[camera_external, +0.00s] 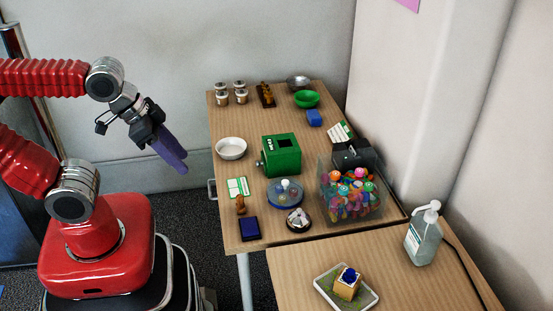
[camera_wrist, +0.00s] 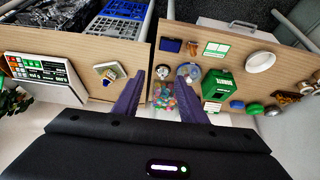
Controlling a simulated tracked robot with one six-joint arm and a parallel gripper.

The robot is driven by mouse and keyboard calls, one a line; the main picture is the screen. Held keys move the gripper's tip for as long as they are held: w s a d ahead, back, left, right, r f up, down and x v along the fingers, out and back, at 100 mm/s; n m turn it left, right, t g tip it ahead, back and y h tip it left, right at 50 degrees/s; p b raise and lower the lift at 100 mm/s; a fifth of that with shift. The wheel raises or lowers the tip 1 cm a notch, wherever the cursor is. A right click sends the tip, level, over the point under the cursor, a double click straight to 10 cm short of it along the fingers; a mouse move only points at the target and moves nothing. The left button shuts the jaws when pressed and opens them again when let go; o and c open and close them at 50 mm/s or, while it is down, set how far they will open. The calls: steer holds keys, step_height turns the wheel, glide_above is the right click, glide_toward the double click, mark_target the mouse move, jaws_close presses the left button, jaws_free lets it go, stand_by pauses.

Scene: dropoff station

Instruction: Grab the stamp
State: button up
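A small brown wooden stamp (camera_external: 240,205) stands near the table's left front edge, just behind a dark blue ink pad (camera_external: 249,228). In the wrist view the ink pad (camera_wrist: 171,44) lies near the table edge, with the small brown stamp (camera_wrist: 193,48) beside it. My gripper (camera_external: 182,168) is in the air to the left of the table, its purple fingers pointing down and right, apart from the stamp. In the wrist view the fingers of my gripper (camera_wrist: 160,74) are spread, with nothing held between them.
Around the stamp are a green-and-white card (camera_external: 238,187), a blue round holder (camera_external: 285,193) and a small round dish (camera_external: 299,220). A green box (camera_external: 281,155) and a clear bin (camera_external: 351,208) of colourful items stand farther right. A sanitizer bottle (camera_external: 423,238) stands on the front table.

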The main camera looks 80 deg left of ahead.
steer(key=a+f+n+g, duration=0.4)
steer(key=a+f+n, duration=0.1)
steer(key=a+f, duration=0.5)
steer(key=n+t+h, duration=0.8)
steer(key=n+h, duration=0.2)
steer(key=n, duration=1.2)
glide_toward(240, 203)
steer(key=a+v, duration=0.1)
steer(key=v, duration=0.3)
steer(key=shift+w+d+f, duration=0.1)
steer(key=shift+w+f, duration=0.05)
steer(key=shift+w, duration=0.05)
steer(key=shift+d, duration=0.1)
steer(key=shift+x, duration=4.25)
